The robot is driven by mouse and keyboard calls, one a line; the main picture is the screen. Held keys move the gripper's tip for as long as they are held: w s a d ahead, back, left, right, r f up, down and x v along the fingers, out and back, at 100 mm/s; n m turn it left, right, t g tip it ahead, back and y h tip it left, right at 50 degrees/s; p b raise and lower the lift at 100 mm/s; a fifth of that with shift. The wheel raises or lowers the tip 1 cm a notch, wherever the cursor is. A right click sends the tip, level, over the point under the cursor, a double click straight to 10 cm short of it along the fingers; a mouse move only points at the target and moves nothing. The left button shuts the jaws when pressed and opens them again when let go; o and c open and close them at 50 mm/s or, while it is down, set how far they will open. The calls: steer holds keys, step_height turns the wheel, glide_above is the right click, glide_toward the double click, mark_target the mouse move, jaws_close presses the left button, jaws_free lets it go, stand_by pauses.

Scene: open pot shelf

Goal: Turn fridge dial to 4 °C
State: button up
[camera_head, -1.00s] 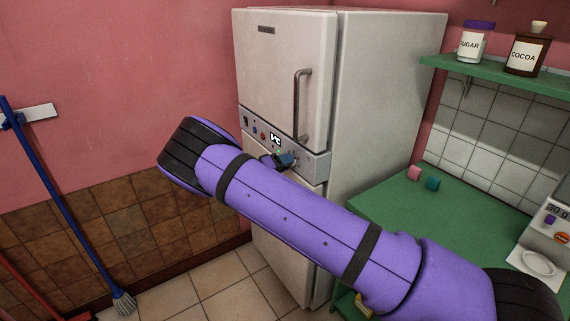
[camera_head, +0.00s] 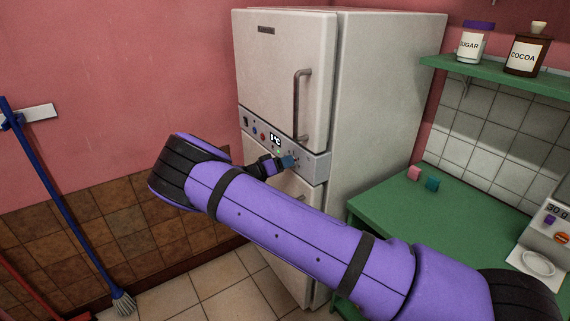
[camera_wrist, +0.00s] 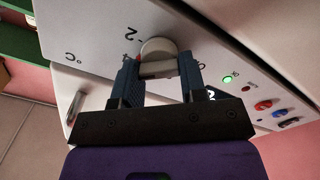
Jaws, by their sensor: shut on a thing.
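The white fridge (camera_head: 350,110) stands against the pink wall, with a control panel between its two doors. The dial (camera_wrist: 158,52) is a round, light-coloured knob on that panel, with printed marks around it. A "2" shows beside it in the wrist view; the other marks are partly hidden by my fingers. My gripper (camera_wrist: 160,70) is shut on the dial, one blue-padded finger on each side. In the head view my gripper (camera_head: 287,161) is at the panel and the dial is hidden behind it. The small display (camera_head: 275,140) is lit, its digit too small to read surely.
A green lamp (camera_wrist: 227,79) and coloured buttons (camera_wrist: 263,105) sit beside the dial. The fridge handle (camera_head: 300,105) sticks out above the panel. A green counter (camera_head: 400,225) with two small blocks is at right. A blue mop (camera_head: 60,200) leans at left.

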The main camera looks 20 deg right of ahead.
steer(key=shift+f, duration=0.1)
steer(key=o, duration=0.9)
steer(key=v, duration=1.1)
